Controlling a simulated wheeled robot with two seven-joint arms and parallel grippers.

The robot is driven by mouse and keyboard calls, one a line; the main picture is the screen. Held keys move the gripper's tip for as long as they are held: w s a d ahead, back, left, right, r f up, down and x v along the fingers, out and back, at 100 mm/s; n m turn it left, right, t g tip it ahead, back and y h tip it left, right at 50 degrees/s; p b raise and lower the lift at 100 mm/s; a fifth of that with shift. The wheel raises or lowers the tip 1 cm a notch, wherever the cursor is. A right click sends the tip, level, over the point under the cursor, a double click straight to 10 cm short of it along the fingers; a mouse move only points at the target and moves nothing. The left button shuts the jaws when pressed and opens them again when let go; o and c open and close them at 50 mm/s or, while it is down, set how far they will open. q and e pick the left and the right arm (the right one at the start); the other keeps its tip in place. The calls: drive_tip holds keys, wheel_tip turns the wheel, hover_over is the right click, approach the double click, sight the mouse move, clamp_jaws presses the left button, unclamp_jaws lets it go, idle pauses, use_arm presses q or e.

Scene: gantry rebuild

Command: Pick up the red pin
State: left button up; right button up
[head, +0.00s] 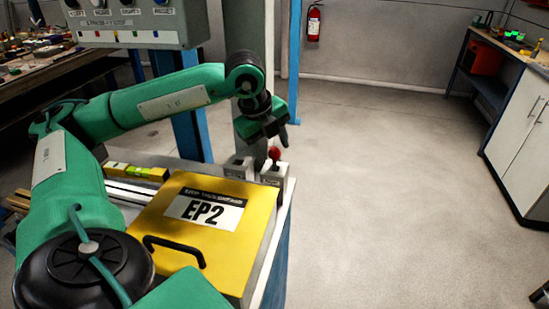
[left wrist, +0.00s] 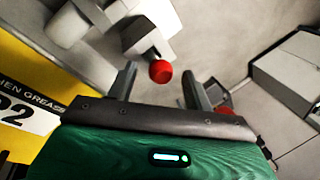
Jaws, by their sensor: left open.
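The red pin (head: 275,153) has a round red head and stands in a grey block (head: 273,177) at the far right corner of the bench. My left gripper (head: 284,137) is just above and beside it, with the jaws empty. In the left wrist view the red head (left wrist: 160,71) shows between the two open fingers of my left gripper (left wrist: 158,80), slightly beyond the fingertips. I cannot tell the exact gap. My right gripper is not in view.
A yellow EP2 box (head: 185,255) with a black handle lies on the bench beside the pin's block. A second grey block (head: 240,167) stands left of it. A grey column (head: 250,50) rises behind. The floor to the right is clear.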

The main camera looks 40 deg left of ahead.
sight(275, 166)
use_arm(q)
drive_tip(key=shift+x, duration=1.35)
drive_tip(key=shift+w, duration=0.1)
drive_tip(key=c, duration=1.1)
drive_tip(key=shift+o, duration=0.2)
drive_tip(key=shift+r, duration=0.15)
